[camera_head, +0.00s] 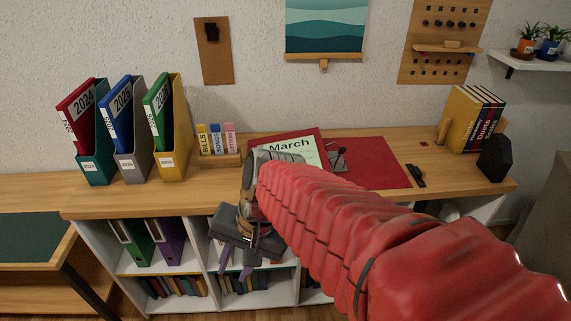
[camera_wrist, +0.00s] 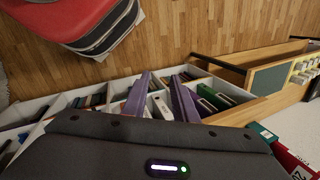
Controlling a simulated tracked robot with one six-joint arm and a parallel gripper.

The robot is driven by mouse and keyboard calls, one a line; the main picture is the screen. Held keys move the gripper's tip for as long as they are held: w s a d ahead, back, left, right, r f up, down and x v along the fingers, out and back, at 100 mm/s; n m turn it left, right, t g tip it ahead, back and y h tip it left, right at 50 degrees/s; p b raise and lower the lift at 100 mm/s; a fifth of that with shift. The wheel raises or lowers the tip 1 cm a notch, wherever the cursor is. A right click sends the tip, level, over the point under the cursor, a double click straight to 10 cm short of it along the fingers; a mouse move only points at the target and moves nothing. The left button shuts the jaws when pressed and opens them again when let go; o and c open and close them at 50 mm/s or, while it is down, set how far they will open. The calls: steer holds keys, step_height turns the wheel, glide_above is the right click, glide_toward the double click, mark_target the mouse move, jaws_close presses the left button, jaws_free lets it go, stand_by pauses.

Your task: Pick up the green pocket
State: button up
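Three upright file pockets stand at the left of the desk in the head view. The leftmost is a green pocket (camera_head: 94,169) holding a red binder (camera_head: 78,112); a grey one (camera_head: 131,165) holds a blue binder, and a yellow one (camera_head: 178,150) holds a green binder (camera_head: 157,108). Another green binder (camera_head: 132,242) stands on the shelf below and shows in the wrist view (camera_wrist: 214,97). My gripper (camera_head: 235,267) is in front of the shelves, to the right of and below the pockets. Its two purple fingers are apart in the wrist view (camera_wrist: 161,80), with nothing between them.
The desk (camera_head: 215,180) also bears a box of small folders (camera_head: 217,140), a red mat (camera_head: 375,160), a March calendar (camera_head: 290,147) and books (camera_head: 467,118). My red arm hides part of the desk's right front. A red-and-black object (camera_wrist: 70,22) stands on the floor.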

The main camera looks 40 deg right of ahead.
steer(key=w+d+f+m+t+y, duration=0.3)
steer(key=d+m, duration=0.3)
steer(key=m, duration=0.6)
steer(key=w+d+f+m+t+y, duration=0.25)
steer(key=d+m, duration=0.35)
steer(key=m, duration=0.5)
steer(key=s+d+f+m+t+h, duration=0.1)
steer(key=d+m+t+h, duration=0.3)
steer(key=d+m, duration=0.5)
steer(key=s+d+f+m+t+h, duration=0.2)
steer(key=d+m+t, duration=0.3)
steer(key=d+m, duration=0.5)
steer(key=shift+s+d+f+h, duration=0.3)
steer(key=shift+d+f+h, duration=0.4)
steer(key=shift+f+h, duration=0.15)
steer(key=w, duration=0.8)
steer(key=shift+w+a+f, duration=0.3)
steer(key=shift+f, duration=0.1)
